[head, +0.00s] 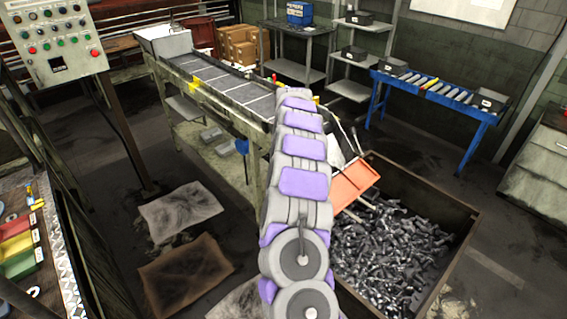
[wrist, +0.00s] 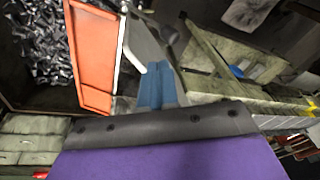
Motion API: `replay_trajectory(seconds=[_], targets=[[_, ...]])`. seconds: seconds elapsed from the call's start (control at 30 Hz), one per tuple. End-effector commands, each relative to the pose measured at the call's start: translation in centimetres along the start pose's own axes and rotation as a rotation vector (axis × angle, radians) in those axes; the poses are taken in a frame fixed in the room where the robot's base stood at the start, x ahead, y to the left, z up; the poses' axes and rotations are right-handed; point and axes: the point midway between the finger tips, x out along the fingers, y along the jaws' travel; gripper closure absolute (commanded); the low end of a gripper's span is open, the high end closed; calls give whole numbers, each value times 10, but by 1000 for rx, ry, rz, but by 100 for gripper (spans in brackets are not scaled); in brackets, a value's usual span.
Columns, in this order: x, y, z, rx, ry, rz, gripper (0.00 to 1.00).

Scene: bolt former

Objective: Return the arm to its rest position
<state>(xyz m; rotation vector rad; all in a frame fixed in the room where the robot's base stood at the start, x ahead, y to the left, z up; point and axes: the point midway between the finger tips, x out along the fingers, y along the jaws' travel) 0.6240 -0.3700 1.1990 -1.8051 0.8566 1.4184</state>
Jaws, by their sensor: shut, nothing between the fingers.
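My arm, in grey and purple segments, reaches forward through the middle of the head view. Its far end is beside the conveyor table (head: 185,105). My gripper (wrist: 158,84) shows in the wrist view as two blue fingers shut together with nothing between them. In the head view I cannot make out the fingers. An orange panel (head: 354,184) is just right of my arm, over a bin (head: 458,225) of dark bolts (head: 385,255). The orange panel is also in the wrist view (wrist: 92,50), left of the fingers and apart from them.
A control panel (head: 52,40) stands at the upper left. A blue roller conveyor (head: 470,112) with black boxes is at the right. Grey shelves (head: 290,70) stand at the back. Flattened sheets (head: 185,275) lie on the floor left of my arm. Coloured trays (head: 18,245) are at the left edge.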

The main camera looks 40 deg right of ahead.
Motion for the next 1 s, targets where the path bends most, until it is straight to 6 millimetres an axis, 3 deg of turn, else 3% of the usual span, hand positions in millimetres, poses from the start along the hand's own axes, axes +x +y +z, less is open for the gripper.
replay_trajectory(seconds=[0.1, 0.7, 0.87, 1.0], targets=[[-9, 1, -2, 1, 2, -1, 100], [-12, -4, 5, -11, -3, -5, 100], [-26, -29, 37, -86, -40, -39, 100], [-49, -58, 89, -203, -89, -78, 100]])
